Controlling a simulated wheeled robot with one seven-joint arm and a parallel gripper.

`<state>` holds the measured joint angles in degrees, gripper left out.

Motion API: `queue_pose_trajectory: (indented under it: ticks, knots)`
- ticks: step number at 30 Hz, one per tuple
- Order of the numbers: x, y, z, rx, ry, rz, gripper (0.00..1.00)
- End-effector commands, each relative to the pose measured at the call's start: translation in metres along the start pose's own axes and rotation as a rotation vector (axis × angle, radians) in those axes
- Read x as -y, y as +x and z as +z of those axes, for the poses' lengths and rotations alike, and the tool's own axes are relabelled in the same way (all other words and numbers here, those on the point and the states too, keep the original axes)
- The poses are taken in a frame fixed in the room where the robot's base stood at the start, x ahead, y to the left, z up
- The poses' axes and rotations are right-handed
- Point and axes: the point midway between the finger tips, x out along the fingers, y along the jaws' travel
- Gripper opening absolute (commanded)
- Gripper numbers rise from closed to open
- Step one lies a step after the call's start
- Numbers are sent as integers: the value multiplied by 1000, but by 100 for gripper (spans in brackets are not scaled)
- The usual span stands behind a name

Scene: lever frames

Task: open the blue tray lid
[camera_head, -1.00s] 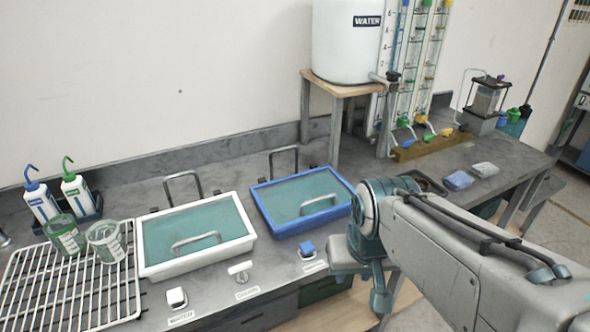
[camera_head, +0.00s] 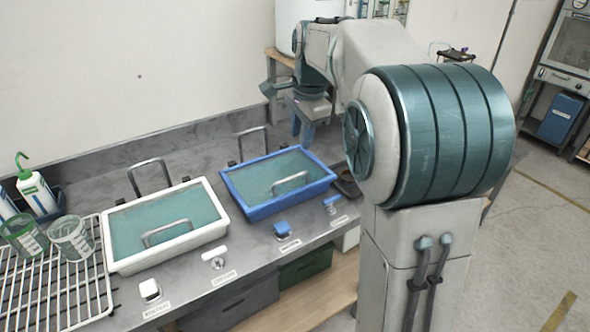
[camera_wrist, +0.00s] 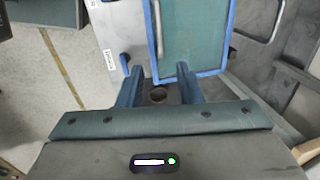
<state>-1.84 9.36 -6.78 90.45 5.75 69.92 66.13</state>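The blue tray (camera_head: 253,214) is on the grey bench with its teal lid (camera_head: 262,178) lying flat on top. A metal handle (camera_head: 290,183) stands up from the lid near its front. The wrist view shows the tray's blue rim (camera_wrist: 229,38) and the lid handle (camera_wrist: 158,30) beyond my fingertips. My gripper (camera_head: 302,132) is above the bench, past the tray's back right corner. In the wrist view my gripper (camera_wrist: 158,76) has its two blue fingers apart with nothing held. I cannot tell its exact height over the bench.
A white tray (camera_head: 216,233) with a similar lid stands to the left. A metal bar (camera_head: 252,142) rises behind the blue tray. Small blue knobs (camera_head: 282,228) sit at the bench's front edge. A small dark dish (camera_head: 347,186) lies to the right. A wire rack (camera_head: 50,290) is at far left.

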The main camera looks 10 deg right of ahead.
Motion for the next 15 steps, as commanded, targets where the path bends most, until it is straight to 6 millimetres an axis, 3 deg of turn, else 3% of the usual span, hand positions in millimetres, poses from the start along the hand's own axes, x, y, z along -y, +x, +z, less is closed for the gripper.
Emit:
queue_pose_trajectory:
  ticks: [15]
  knots:
    - [-1,103,1,1,-3,3,33]
